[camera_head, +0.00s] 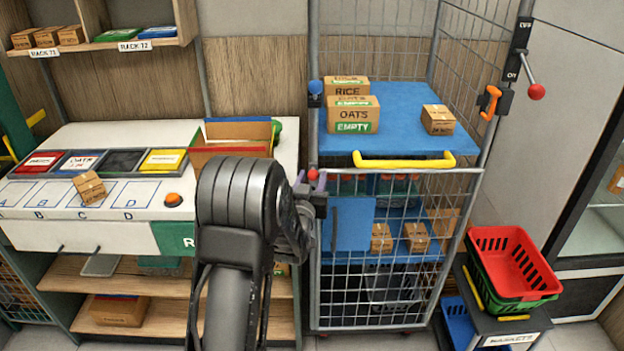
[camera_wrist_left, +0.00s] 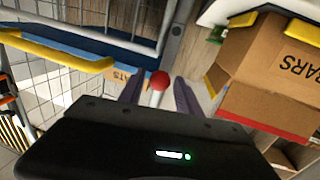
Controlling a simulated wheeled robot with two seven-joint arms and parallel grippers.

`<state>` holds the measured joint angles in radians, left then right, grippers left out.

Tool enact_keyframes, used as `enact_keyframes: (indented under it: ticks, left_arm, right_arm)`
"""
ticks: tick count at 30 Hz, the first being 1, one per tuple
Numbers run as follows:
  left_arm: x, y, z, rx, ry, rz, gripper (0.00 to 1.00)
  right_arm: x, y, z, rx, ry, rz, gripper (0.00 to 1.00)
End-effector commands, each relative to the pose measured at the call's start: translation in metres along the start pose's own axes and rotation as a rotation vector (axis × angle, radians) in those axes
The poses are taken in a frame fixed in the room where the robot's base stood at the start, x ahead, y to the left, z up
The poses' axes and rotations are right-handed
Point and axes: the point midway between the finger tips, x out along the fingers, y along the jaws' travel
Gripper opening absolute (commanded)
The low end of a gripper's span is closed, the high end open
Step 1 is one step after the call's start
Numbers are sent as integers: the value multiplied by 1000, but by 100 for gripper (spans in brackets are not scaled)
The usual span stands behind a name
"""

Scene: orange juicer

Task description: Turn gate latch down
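A small red ball knob (camera_head: 313,175), which looks like the gate latch's knob, is at the gate's upper left by the post. My left gripper (camera_head: 311,190) is at this knob, and its arm hides part of the area. In the left wrist view, the red knob (camera_wrist_left: 159,80) shows between two spread dark fingers, with gaps beside it. The left gripper is open. The latch body is mostly hidden. My right gripper is not in view.
An open carton (camera_head: 228,150) stands on the counter (camera_head: 150,202), close left of the gripper; it also shows in the left wrist view (camera_wrist_left: 262,75). A blue knob (camera_head: 316,87) is higher on the post. Boxes sit on the cage's blue shelf (camera_head: 400,88).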

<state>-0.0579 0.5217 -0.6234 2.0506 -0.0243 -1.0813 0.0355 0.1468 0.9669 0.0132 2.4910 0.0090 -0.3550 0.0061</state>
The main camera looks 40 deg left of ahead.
Motion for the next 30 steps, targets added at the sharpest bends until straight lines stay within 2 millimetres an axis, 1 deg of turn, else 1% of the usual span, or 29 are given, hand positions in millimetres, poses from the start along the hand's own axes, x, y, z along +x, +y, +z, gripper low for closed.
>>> enact_keyframes:
  ticks: [1,2,14,30]
  left_arm:
    - [0,0,0,0,0,0,36]
    - [0,0,0,0,0,0,33]
    - [0,0,0,0,0,0,0]
    - [0,0,0,0,0,0,0]
  right_arm:
    - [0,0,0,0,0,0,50]
    - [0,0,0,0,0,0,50]
    - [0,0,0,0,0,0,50]
    - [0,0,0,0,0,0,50]
